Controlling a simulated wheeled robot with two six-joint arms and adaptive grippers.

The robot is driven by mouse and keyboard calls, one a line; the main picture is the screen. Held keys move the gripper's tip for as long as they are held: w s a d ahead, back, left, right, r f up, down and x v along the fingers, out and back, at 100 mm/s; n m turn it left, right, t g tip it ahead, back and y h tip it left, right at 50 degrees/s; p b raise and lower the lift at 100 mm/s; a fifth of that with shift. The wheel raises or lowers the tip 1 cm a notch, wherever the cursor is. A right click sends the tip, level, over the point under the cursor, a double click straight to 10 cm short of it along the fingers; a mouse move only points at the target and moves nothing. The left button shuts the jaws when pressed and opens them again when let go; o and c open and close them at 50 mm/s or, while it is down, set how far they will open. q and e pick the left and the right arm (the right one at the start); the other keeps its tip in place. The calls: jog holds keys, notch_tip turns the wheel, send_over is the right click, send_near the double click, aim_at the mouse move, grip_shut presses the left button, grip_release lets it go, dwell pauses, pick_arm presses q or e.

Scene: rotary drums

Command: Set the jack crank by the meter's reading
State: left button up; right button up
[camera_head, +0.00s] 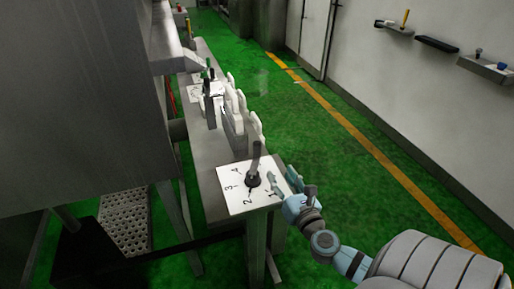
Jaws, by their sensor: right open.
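A grey crank handle (256,155) stands up from a dark round hub on a white square dial plate (237,203). Black numerals, among them 2, 3 and 4, are marked around the hub. The plate lies on the near end of a long grey bench. My right gripper (283,181) is open, at the plate's right edge, just right of the crank and apart from the handle. No meter reading can be made out in this view. My left gripper is not in view.
A large grey metal housing (70,100) fills the left. White upright parts (236,115) and more levers stand farther along the bench (203,150). Wall shelves (488,68) hold small items at the upper right. Green floor (330,150) is clear between bench and wall.

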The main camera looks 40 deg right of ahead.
aim_at(259, 151)
jog(key=w+n, duration=0.1)
jog(key=w+n+y, duration=0.1)
jog(key=n, duration=0.1)
jog(key=shift+a+t, duration=0.2)
jog(key=shift+t, duration=0.1)
jog(key=x, duration=1.3)
jog(key=shift+w+f, duration=0.1)
grip_shut()
